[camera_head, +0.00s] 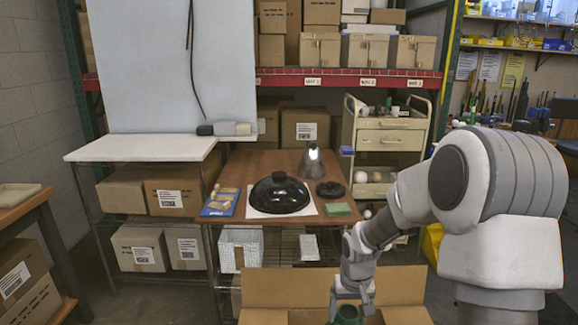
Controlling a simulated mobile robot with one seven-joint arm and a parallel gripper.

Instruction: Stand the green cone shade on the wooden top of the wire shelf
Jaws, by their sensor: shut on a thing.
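The green cone shade (348,313) shows only in part at the bottom edge of the head view, at the open cardboard box. My gripper (352,298) points down and is shut on it. The fingers hide some of the shade, and the frame cuts off its lower part. The wire shelf has a brown wooden top (240,170) farther back, left of and beyond my gripper. On that top stand a black dome (280,194) on a white sheet, a grey cone (312,163), a dark ring (330,189), a green pad (338,209) and a blue tray (220,202).
The open cardboard box (285,287) has raised flaps around my gripper. A white-topped table (140,148) adjoins the shelf at the left. A cream cart (390,123) stands behind at the right.

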